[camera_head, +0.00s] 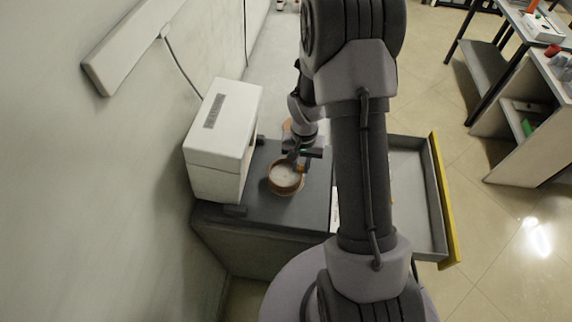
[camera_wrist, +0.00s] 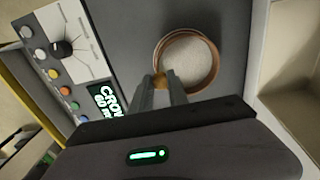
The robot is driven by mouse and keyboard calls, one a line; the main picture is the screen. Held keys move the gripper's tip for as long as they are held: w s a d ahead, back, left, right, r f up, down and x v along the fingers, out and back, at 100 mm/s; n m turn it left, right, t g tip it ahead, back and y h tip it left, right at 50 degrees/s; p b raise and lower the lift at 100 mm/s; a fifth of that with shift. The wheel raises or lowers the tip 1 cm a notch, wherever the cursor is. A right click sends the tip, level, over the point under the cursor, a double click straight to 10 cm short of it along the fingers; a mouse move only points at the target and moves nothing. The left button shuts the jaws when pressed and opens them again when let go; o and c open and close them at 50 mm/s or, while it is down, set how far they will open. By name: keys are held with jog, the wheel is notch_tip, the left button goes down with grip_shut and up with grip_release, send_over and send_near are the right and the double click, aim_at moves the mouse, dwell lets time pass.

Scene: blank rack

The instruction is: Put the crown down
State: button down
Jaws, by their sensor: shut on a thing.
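A round dish (camera_wrist: 214,66) with a copper-brown rim and a pale inside lies just beyond the fingertips.
The dish stands on a dark grey bench top (camera_head: 262,209). A white box-shaped unit (camera_head: 222,130) stands to its left by the wall. A panel with a knob and coloured buttons (camera_wrist: 72,50) has a lit display (camera_wrist: 107,103). An open drawer (camera_head: 440,190) with a yellow front is at right.

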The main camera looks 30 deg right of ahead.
send_over(286, 171)
jog(key=shift+f, duration=0.4)
notch_tip(286, 171, down, 3)
jog(key=shift+d+f+b, duration=0.1)
jog(key=shift+f+b, duration=0.05)
jog(key=shift+b, duration=0.35)
jog(key=shift+f, duration=0.1)
jog(key=c, duration=1.3)
grip_release()
